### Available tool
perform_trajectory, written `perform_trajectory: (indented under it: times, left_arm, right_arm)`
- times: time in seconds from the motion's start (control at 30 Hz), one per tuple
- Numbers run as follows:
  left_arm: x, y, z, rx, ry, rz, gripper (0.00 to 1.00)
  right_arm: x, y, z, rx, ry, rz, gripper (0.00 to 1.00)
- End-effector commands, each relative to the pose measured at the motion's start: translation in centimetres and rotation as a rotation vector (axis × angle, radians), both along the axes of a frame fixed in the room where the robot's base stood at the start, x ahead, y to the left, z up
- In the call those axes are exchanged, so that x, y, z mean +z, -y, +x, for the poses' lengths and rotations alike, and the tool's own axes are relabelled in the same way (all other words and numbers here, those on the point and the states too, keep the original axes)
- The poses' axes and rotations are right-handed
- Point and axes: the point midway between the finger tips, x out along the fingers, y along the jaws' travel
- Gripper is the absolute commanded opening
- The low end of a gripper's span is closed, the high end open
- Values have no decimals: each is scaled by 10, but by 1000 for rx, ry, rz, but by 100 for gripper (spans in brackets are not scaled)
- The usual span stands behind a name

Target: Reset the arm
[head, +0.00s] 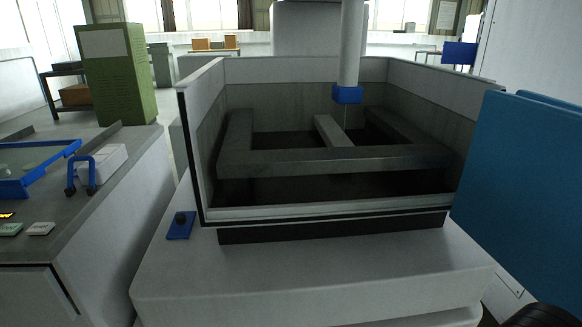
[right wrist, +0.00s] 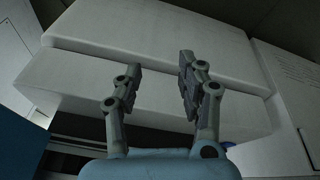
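My right gripper (right wrist: 158,66) shows in the right wrist view. Its two grey jointed fingers stand apart with nothing between them. The white machine base (right wrist: 165,45) fills the view beyond the fingertips; I cannot tell the exact gap. In the head view neither gripper shows; a dark rounded piece at the bottom right corner may be part of my arm. My left gripper is in no view.
The wire erosion machine's open tank (head: 330,213) stands ahead, with a grey frame (head: 335,160) inside and a blue-tipped column (head: 347,95) above. A blue panel (head: 525,190) stands close at right. A bench (head: 110,195) with a blue-framed tray (head: 30,185) stands left.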

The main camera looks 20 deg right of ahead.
Motion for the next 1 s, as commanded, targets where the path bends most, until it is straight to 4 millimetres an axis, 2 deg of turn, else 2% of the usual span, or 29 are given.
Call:
perform_trajectory:
  times: [0.03,0.17,0.27,0.3,0.4,0.53,0.6,0.73,0.9,1.0]
  left_arm:
    - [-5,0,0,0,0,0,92]
    - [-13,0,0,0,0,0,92]
    - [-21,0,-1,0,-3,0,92]
    - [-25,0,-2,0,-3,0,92]
    - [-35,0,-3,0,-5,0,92]
    - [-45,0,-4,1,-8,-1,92]
    - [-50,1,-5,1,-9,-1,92]
    - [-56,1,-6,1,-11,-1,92]
    - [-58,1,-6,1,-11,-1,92]
    - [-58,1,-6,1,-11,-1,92]
  right_arm:
    - [-25,2,-1,-4,-14,0,39]
    - [-92,8,-7,-12,-38,1,39]
    - [-157,13,-22,-19,-67,3,39]
    - [-186,16,-33,-22,-78,2,39]
    - [-254,21,-67,-30,-109,5,39]
    - [-323,25,-122,-40,-146,8,39]
    - [-348,26,-151,-45,-160,10,39]
    - [-376,27,-194,-49,-181,12,39]
    - [-386,27,-218,-51,-190,13,39]
    - [-386,27,-218,-51,-190,13,39]
